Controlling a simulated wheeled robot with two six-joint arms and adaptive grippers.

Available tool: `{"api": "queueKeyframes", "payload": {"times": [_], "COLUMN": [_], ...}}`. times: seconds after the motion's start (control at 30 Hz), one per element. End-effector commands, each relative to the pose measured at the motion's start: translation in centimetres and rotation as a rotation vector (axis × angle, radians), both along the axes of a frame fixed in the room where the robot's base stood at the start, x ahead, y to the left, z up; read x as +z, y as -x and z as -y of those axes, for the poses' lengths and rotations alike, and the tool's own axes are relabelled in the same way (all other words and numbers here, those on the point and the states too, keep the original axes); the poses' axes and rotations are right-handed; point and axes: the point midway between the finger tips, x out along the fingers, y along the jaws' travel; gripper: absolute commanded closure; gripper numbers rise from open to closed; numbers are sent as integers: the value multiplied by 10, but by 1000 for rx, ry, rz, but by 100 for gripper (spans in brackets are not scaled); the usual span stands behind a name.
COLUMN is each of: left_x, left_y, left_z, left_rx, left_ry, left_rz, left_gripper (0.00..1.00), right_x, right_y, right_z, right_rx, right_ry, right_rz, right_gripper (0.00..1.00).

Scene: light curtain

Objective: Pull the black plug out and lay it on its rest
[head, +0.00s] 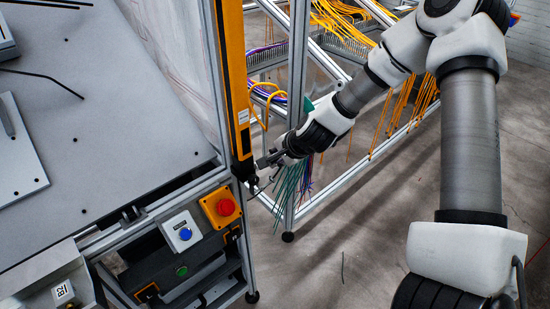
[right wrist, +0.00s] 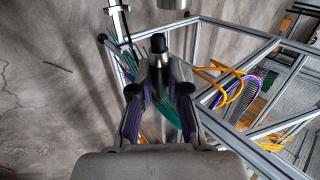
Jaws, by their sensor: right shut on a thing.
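My right gripper (head: 262,168) reaches in from the right to just beside the lower end of the yellow light curtain post (head: 235,85). In the right wrist view its two fingers (right wrist: 160,80) are closed on the black plug (right wrist: 159,42), a short dark cylinder sticking out past the fingertips. Floor shows around the plug's far end there, apart from a metal cylinder (right wrist: 168,4) at the top edge. In the head view the plug is too small and covered to make out clearly. I cannot pick out the plug's rest. My left gripper is not in view.
A red emergency button (head: 226,207) on a yellow box and a blue button (head: 185,234) sit on the machine's front, left of the gripper. Aluminium frame posts (head: 297,70) and hanging green cables (head: 290,190) stand close by. Open floor (head: 350,250) lies below.

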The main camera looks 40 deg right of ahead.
Motion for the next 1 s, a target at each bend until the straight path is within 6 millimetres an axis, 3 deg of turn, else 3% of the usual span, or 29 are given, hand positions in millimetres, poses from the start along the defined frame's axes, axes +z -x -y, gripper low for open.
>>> {"api": "queueKeyframes", "payload": {"times": [0.7,1.0], "left_x": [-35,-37], "left_y": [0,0], "left_z": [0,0], "left_rx": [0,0], "left_ry": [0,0], "left_rz": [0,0], "left_gripper": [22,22], "right_x": [-37,-39], "right_y": [0,0], "right_z": [0,0], "right_rx": [0,0], "right_ry": [0,0], "right_rz": [0,0], "right_gripper": [100,100]}}
